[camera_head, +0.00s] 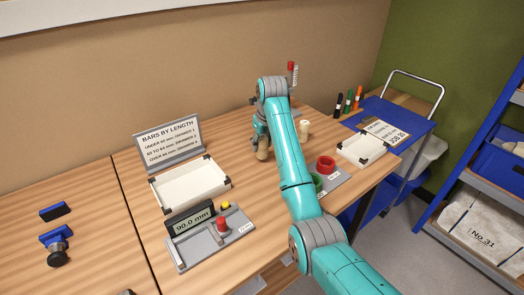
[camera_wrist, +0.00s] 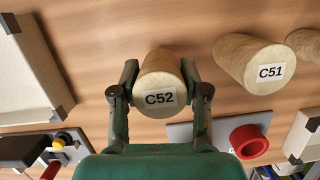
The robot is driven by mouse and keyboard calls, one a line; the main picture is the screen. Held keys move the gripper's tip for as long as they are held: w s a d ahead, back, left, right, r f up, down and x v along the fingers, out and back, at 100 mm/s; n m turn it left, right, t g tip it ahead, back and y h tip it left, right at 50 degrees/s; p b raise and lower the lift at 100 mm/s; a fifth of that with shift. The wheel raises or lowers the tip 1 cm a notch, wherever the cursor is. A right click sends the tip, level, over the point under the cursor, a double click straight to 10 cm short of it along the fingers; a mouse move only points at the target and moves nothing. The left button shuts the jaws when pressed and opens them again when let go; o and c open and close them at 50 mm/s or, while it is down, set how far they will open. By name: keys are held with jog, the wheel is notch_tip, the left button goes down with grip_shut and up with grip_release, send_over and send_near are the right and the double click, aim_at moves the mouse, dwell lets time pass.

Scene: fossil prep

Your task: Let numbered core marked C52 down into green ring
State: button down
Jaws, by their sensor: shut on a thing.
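The tan cylindrical core marked C52 (camera_wrist: 158,98) is between the two fingers of my gripper (camera_wrist: 160,92) in the wrist view, label facing the camera. My gripper (camera_head: 262,143) is shut on this core (camera_head: 262,154) in the head view, left of my arm; I cannot tell whether the core touches the table. The green ring (camera_head: 317,183) sits on a grey plate right of my arm, partly hidden by it, apart from the core. The green ring does not show in the wrist view.
A red ring (camera_head: 326,165) stands beside the green one. Core C51 (camera_wrist: 250,65) and another core (camera_wrist: 306,46) stand right of C52. A white tray (camera_head: 190,187) and a gauge reading 90.0 mm (camera_head: 193,221) lie left. Another white tray (camera_head: 361,149) lies right.

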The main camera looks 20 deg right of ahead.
aim_at(262, 137)
jog(key=shift+r, duration=2.05)
jog(key=shift+s, duration=0.1)
